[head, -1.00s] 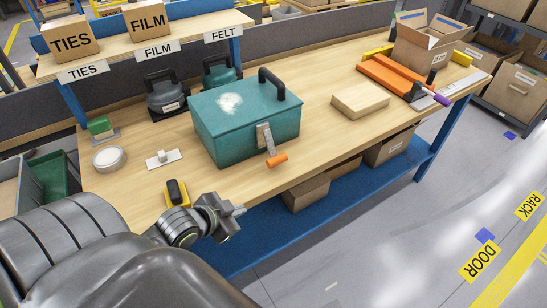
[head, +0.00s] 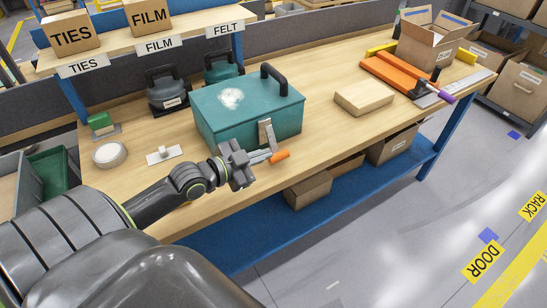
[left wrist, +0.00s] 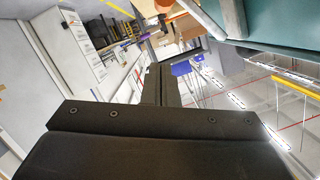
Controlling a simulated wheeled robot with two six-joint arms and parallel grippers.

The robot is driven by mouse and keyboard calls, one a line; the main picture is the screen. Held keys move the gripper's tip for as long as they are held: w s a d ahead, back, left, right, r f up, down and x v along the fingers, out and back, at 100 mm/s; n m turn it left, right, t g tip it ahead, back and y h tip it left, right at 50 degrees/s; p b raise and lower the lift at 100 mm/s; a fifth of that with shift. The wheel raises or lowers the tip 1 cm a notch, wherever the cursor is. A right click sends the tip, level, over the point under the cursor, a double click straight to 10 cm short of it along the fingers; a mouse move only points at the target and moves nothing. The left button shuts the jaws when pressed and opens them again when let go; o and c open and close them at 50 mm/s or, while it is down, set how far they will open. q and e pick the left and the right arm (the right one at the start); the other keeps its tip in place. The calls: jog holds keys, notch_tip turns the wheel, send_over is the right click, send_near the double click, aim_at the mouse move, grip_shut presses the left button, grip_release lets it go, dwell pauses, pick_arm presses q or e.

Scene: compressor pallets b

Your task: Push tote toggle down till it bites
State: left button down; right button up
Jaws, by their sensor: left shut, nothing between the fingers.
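The teal tote (head: 228,124), a lidded box with a black handle, stands near the bench's front edge. Its metal toggle latch (head: 266,134) is on the front face. The toggle's orange tip (head: 280,156) sticks out forward and low from the tote. My left gripper (head: 262,157) is shut and empty, its fingertips just left of the orange tip. I cannot tell whether they touch the toggle. In the left wrist view, the dark fingers (left wrist: 160,84) are together, and the tote's teal side (left wrist: 280,24) fills the upper right. My right gripper is out of view.
Bare bench top lies right of the tote.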

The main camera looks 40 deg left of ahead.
aim_at(274, 143)
pick_arm(q)
jog(key=w+f, duration=0.2)
jog(key=w, duration=0.1)
jog(key=w+f, duration=0.2)
jog(key=shift+w+d+b, duration=0.15)
jog(key=shift+b, duration=0.25)
jog(key=shift+a+f, duration=0.25)
jog(key=shift+f, duration=0.1)
